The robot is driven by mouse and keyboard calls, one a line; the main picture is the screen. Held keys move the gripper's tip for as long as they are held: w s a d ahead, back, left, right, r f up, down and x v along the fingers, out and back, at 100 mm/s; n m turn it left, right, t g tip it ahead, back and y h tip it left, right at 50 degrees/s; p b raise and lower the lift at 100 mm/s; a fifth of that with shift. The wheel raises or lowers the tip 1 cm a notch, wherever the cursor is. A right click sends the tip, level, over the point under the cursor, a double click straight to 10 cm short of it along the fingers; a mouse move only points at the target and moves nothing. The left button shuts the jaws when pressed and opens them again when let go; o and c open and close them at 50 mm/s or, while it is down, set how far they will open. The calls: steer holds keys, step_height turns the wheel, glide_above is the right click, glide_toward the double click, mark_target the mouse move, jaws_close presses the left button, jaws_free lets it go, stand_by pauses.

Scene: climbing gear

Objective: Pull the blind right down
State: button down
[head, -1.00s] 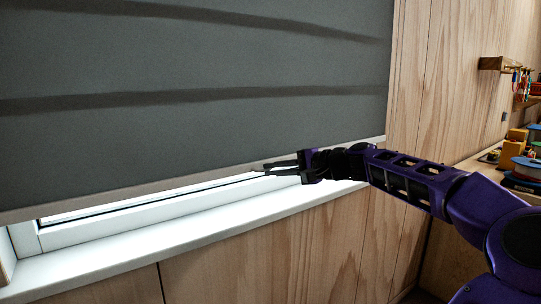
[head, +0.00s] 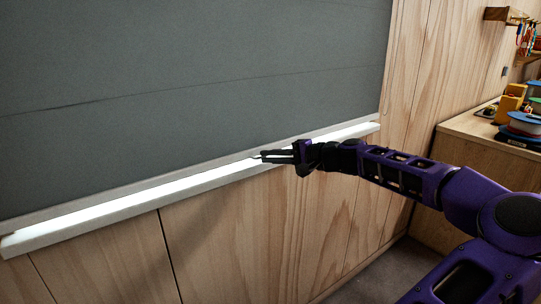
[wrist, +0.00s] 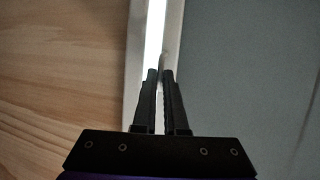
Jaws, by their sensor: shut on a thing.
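The dark grey blind (head: 190,90) hangs nearly flat over the window in the head view. Its pale bottom bar (head: 130,189) is just above the white sill (head: 100,218), with a thin bright strip between them. My gripper (head: 262,156) is at the bar, right of its middle, and shut on it. In the wrist view the fingers (wrist: 161,75) are close together at the bar's edge, the blind (wrist: 250,80) to the right and the bright strip to the left. The exact part between the fingertips is hard to make out.
Wood panelling (head: 240,235) lies below the sill and to the right of the blind. A wooden counter (head: 475,127) at the right holds spools (head: 527,122) and yellow items. A wall rack (head: 508,15) with hanging gear is above it. The floor shows at the lower middle.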

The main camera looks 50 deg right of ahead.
steer(key=c, duration=1.1)
jaws_free()
steer(key=shift+s+f, duration=0.1)
steer(key=shift+f, duration=0.25)
steer(key=shift+c, duration=0.2)
steer(key=shift+o, duration=0.9)
steer(key=shift+r, duration=0.1)
steer(key=v, duration=1.7)
steer(key=shift+s+p, duration=0.2)
steer(key=shift+p, duration=0.15)
steer(key=shift+r, duration=0.15)
